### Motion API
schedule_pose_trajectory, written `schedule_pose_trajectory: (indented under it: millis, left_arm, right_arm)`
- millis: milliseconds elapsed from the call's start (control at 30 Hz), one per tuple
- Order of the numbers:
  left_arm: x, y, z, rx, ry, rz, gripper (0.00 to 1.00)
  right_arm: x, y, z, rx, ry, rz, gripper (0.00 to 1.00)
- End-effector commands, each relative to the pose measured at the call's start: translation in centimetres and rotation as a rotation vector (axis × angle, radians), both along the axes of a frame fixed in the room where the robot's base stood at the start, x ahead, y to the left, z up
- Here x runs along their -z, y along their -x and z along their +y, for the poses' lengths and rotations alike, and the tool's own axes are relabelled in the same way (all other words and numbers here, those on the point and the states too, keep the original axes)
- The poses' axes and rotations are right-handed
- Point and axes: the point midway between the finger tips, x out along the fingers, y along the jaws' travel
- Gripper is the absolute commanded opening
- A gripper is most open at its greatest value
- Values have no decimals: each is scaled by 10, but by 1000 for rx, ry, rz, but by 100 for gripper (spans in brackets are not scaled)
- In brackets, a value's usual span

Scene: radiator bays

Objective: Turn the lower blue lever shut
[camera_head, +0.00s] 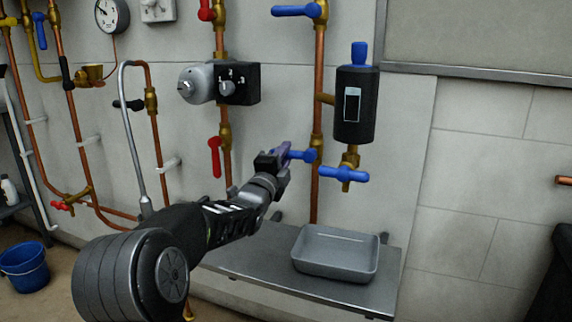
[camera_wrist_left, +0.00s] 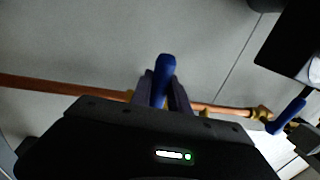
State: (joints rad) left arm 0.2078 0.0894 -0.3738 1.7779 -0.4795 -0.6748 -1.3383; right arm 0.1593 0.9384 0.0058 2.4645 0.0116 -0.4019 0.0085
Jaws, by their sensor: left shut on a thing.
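The lower blue lever (camera_head: 301,155) sits on a brass valve of the vertical copper pipe (camera_head: 319,80) and points left, crosswise to the pipe. My left gripper (camera_head: 284,153) is shut on this lever's left part, partly hiding it. In the left wrist view, the lever (camera_wrist_left: 165,66) shows between the two fingers (camera_wrist_left: 163,90) and sticks out past them, with the copper pipe (camera_wrist_left: 50,87) running behind. My right gripper is not in view.
An upper blue lever (camera_head: 296,11) is on the same pipe. A black cylinder (camera_head: 355,110) with a blue cross handle (camera_head: 343,174) stands close on the right. A red lever (camera_head: 214,157) hangs left. A grey tray (camera_head: 335,253) rests on the shelf (camera_head: 255,275) below.

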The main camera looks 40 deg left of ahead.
Motion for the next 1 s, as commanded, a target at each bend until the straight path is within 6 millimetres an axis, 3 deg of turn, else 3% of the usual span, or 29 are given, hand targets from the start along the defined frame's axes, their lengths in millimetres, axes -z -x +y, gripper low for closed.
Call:
schedule_pose_trajectory:
  millis: [633,667,900,1000]
  left_arm:
    - [-5,0,-1,1,-75,26,0]
    - [-5,0,-1,1,-75,26,22]
    - [-5,0,-1,1,-72,25,42]
    - [-5,0,-1,1,-72,25,43]
  right_arm:
    - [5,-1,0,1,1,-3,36]
    - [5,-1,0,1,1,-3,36]
    - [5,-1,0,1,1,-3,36]
    - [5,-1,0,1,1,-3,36]
